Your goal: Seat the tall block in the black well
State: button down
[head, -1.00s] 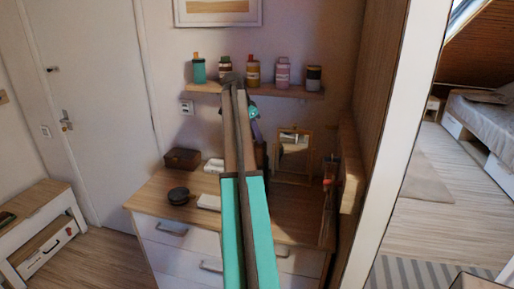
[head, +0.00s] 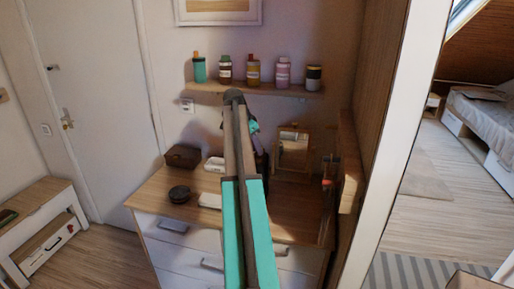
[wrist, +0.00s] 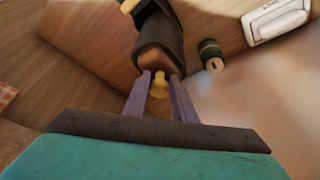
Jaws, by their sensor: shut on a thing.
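In the wrist view my gripper (wrist: 160,98) has its two purple fingers closed on a small yellow piece (wrist: 158,84). I cannot tell whether this is part of the tall block. Just past the fingertips is a brown face (wrist: 157,60) at the end of a dark grey, sleeve-like body (wrist: 157,36); whether this is the black well is unclear, and so is any contact. In the head view my arm hides the gripper and most of what it holds; only a teal wrist part (head: 253,126) shows beside the arm.
A white drawer dresser (head: 165,215) with a wooden top bears a brown box (head: 182,156), a round black tin (head: 179,194) and a framed mirror (head: 293,153). A wall shelf (head: 230,90) above holds several jars. In the wrist view a green cylinder (wrist: 209,48) and white box (wrist: 275,20) lie nearby.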

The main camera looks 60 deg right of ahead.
jog(key=shift+f, duration=0.5)
jog(key=c, duration=1.5)
grip_release()
jog(key=shift+o, duration=0.2)
jog(key=shift+r, duration=0.2)
jog(key=b+v, duration=0.3)
jog(key=v, duration=0.9)
jog(key=shift+a+f, duration=0.15)
jog(key=shift+f, duration=0.05)
